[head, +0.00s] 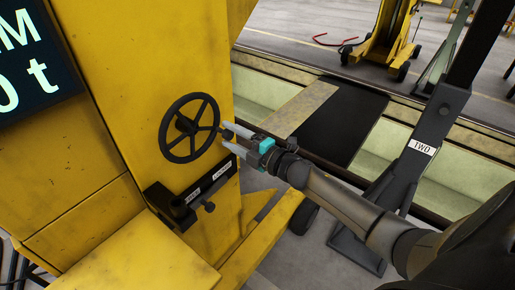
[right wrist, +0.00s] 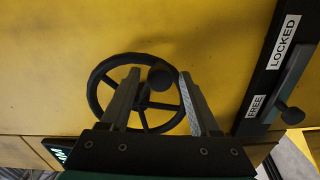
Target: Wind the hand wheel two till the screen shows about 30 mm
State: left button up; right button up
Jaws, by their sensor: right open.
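The black spoked hand wheel (head: 184,126) is on the side of the yellow column; it also shows in the right wrist view (right wrist: 143,107). Its dark round knob (right wrist: 160,75) stands out from the rim. My right gripper (head: 229,132) is open at the wheel's right edge, with a finger on either side of the knob. In the right wrist view, gaps show between the knob and both fingers (right wrist: 158,82). The screen (head: 30,60) is cut off at the left edge; only "M" and "0 t" are readable, so the millimetre reading is hidden. My left gripper is out of view.
Below the wheel is a slot plate labelled FREE and LOCKED with a knobbed lever (head: 208,206). A dark post (head: 418,150) labelled TWO stands behind my right arm. A floor pit (head: 300,100) and another yellow jack (head: 385,40) lie beyond.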

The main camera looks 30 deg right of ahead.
jog(key=v, duration=1.4)
jog(key=shift+s+p, duration=0.15)
jog(key=shift+p, duration=0.25)
jog(key=s+d+f+m+g+h, duration=0.15)
jog(key=s+f+m, duration=0.25)
jog(key=f, duration=0.6)
jog(key=s+f+m+g+h, duration=0.3)
jog(key=f+m, duration=0.1)
jog(key=f, duration=0.6)
jog(key=s+d+f+m+g+h, duration=0.1)
jog(key=s+f+m+g+h, duration=0.2)
jog(key=f, duration=0.6)
jog(key=s+a+f+m+g, duration=0.2)
jog(key=s+a+f, duration=0.2)
jog(key=s, duration=0.4)
jog(key=s+a+f+m+g+y, duration=0.1)
jog(key=s+a+f+m+g, duration=0.1)
jog(key=s+f, duration=0.5)
jog(key=s+a+f+m+g, duration=0.3)
jog(key=s+a+f, duration=0.3)
jog(key=s, duration=0.4)
jog(key=shift+s+a+g, duration=0.3)
jog(key=shift+a+g, duration=0.25)
jog(key=shift+g, duration=0.2)
jog(key=shift+w+d+r, duration=0.1)
